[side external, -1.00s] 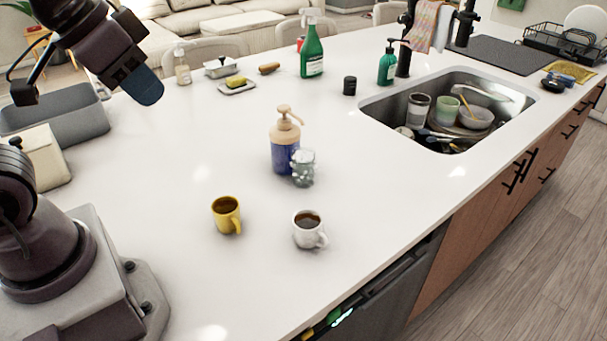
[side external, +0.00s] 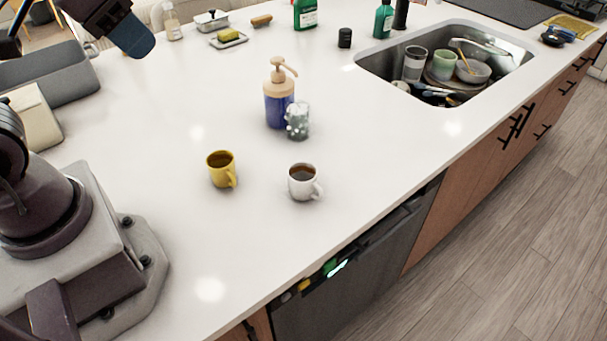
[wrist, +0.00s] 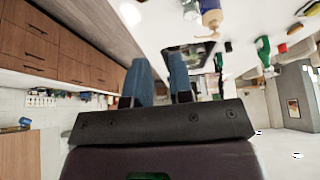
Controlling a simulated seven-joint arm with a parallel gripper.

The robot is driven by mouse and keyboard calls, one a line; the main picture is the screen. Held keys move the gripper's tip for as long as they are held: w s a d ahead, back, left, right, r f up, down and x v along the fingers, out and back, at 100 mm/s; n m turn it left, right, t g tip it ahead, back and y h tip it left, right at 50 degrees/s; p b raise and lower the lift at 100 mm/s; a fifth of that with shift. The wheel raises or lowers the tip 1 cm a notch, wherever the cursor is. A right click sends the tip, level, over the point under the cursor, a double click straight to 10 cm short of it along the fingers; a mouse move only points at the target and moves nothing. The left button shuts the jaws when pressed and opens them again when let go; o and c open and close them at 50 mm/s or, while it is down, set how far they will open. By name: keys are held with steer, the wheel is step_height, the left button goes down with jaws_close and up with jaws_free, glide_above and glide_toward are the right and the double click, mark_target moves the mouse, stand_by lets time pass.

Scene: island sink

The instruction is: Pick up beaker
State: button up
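A clear glass beaker (side external: 297,121) stands upright on the white counter, close against the front right of a blue pump bottle (side external: 278,103) with a tan top. In the wrist view a small glassy shape, likely the beaker (wrist: 190,9), shows at the top edge beside the pump bottle (wrist: 211,19). My gripper (side external: 137,42) is high at the upper left, well away from the beaker. In the wrist view my gripper (wrist: 161,75) shows two blue fingers standing apart, with nothing held between them.
A yellow mug (side external: 221,170) and a white mug (side external: 302,183) of dark liquid stand in front of the beaker. A sink (side external: 374,63) with dishes lies to the right. A grey bin (side external: 50,77) is at the left. The counter left of the pump bottle is clear.

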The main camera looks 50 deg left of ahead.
steer(key=o, duration=1.2)
steer(key=shift+d, duration=0.1)
